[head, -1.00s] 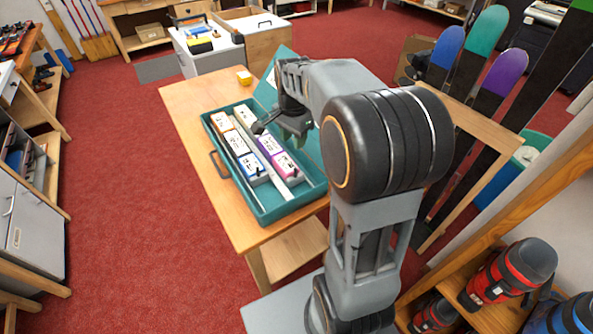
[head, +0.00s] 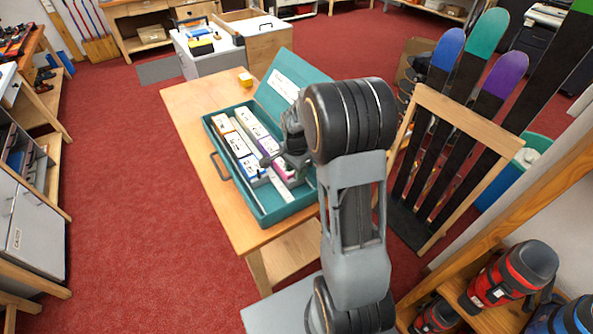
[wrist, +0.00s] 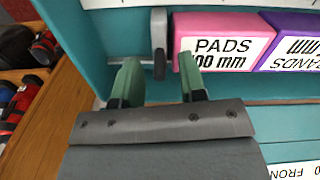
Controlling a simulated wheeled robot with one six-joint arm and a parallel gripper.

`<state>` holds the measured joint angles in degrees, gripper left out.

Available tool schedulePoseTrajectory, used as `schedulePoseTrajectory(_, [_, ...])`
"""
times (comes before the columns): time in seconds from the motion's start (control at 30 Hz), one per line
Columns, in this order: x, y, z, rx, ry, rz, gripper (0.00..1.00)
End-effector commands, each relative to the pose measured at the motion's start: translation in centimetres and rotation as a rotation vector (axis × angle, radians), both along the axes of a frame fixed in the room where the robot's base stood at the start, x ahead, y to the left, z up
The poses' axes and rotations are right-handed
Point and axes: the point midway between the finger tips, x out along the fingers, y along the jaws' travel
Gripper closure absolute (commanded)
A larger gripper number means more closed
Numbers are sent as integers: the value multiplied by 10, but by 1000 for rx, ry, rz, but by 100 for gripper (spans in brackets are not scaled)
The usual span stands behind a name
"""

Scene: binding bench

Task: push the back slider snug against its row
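In the wrist view, the back slider (wrist: 159,42) is a grey upright plate on a rail, left of the pink PADS box (wrist: 222,42). A narrow gap shows between them. A purple box (wrist: 292,40) sits right of the pink one. My gripper (wrist: 157,76) is open and empty. Its green fingertips lie either side of the slider's line, the right one overlapping the pink box's near edge; I cannot tell their height. In the head view, the teal case (head: 222,173) holds two rows of boxes, and my arm hides the back slider.
The case's lid (head: 310,68) stands open along its far side. A white ruled strip (wrist: 200,3) runs beyond the row in the wrist view. Skis and snowboards (head: 480,90) stand at the right.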

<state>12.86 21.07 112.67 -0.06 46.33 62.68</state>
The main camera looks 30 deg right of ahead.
Motion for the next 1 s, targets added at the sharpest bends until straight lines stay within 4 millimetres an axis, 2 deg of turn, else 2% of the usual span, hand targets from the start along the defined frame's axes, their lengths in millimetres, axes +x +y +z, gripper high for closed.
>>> schedulePoseTrajectory(0.13, [0,0,-6,0,2,0,62])
schedulePoseTrajectory(0.43, [0,0,-7,0,0,0,62])
schedulePoseTrajectory(0.83, [0,0,-7,0,0,0,100])
schedulePoseTrajectory(1.0, [0,0,-7,0,0,0,100])
